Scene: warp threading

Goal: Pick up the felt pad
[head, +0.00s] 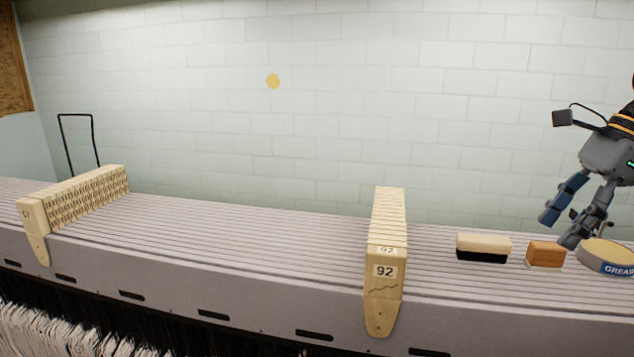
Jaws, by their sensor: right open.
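A block with a cream top and a black underside (484,246) lies on the grey ribbed surface (300,225) at the right; it may be the felt pad, but I cannot tell for sure. An orange-brown block (545,255) lies just right of it. My right gripper (559,229) comes in from the right edge, open and pointing down. In the picture its fingers are above and behind the orange-brown block, near the round tin; I see nothing between them. My left gripper is not in view.
A pale row of plates marked 92 (385,270) stands left of the blocks, and another row (85,198) stands far left. The ribbed surface between the rows is clear. White threads (45,332) hang below.

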